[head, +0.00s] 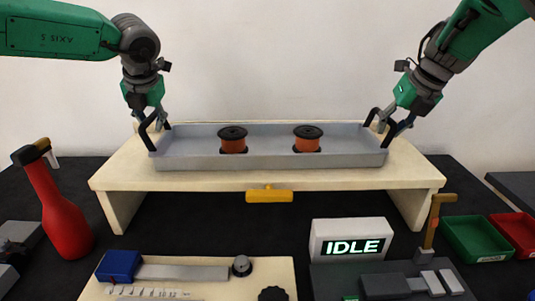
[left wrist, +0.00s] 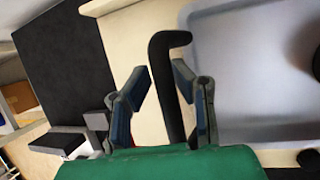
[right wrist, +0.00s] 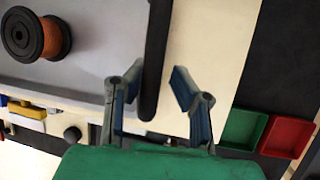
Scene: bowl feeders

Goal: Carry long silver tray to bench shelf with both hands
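The long silver tray (head: 270,162) lies level on the cream bench shelf (head: 125,178) and appears to rest on it. Two orange-and-black spools, a left one (head: 232,142) and a right one (head: 307,142), stand in it. My left gripper (head: 160,128) is at the tray's left black handle (left wrist: 168,85); its fingers are apart with the handle between them. My right gripper (head: 385,125) is at the right black handle (right wrist: 154,60), also with fingers spread on either side. Gaps show between fingers and handles in the wrist views.
A red bottle (head: 62,215) stands left of the shelf. In front are a yellow pull (head: 269,196), a lit IDLE box (head: 350,240) and a cream fixture board (head: 190,291). Green (head: 476,239) and red (head: 515,232) bins sit at right. The space above the shelf is clear.

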